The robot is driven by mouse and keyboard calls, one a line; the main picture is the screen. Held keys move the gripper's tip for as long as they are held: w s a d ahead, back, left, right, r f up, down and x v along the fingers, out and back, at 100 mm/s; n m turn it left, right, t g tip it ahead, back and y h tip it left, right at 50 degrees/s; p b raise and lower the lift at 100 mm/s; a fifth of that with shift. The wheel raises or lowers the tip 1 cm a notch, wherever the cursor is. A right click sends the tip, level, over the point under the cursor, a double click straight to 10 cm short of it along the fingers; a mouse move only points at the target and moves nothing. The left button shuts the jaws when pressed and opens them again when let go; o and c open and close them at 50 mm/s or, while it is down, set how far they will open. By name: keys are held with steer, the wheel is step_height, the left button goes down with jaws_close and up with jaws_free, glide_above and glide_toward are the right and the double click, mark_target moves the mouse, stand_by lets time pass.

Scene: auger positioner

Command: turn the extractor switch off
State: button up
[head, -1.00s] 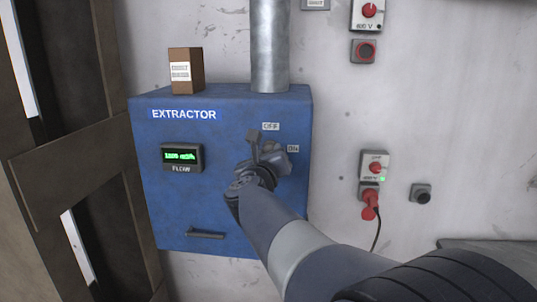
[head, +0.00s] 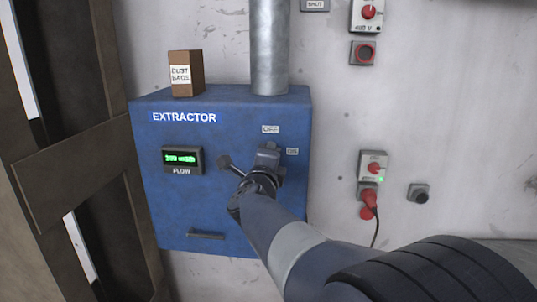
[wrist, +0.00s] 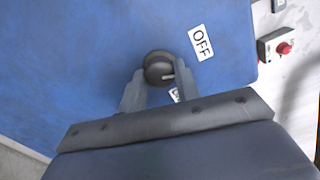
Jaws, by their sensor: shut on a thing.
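The blue extractor box (head: 165,215) hangs on the wall in the head view, with an OFF label (head: 270,129) and an ON label (head: 292,151) at its upper right. In the wrist view the extractor switch is a round dark knob (wrist: 156,62) with a small pale mark at its lower right. I cannot tell which label the mark points at. My gripper (wrist: 157,82) is shut on the knob, one finger on each side. The OFF label shows beside the knob, and the ON label is mostly hidden behind a finger. In the head view my gripper covers the knob.
A lit green flow display (head: 181,157) sits left of my gripper on the box. A dust bags carton (head: 186,74) and a metal duct (head: 269,50) stand on top. A red-knobbed wall socket (head: 373,167) with a plugged cable is to the right. A brown frame borders the left.

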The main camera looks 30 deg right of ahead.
steer(key=n+p, duration=0.1)
steer(key=n, duration=0.3)
steer(key=shift+n, duration=0.3)
stand_by(0.3)
steer(key=o, duration=1)
steer(key=shift+c, duration=0.2)
steer(key=shift+s, duration=0.1)
steer(key=v, duration=1)
steer(key=shift+s+b, duration=0.3)
steer(key=shift+w, duration=0.1)
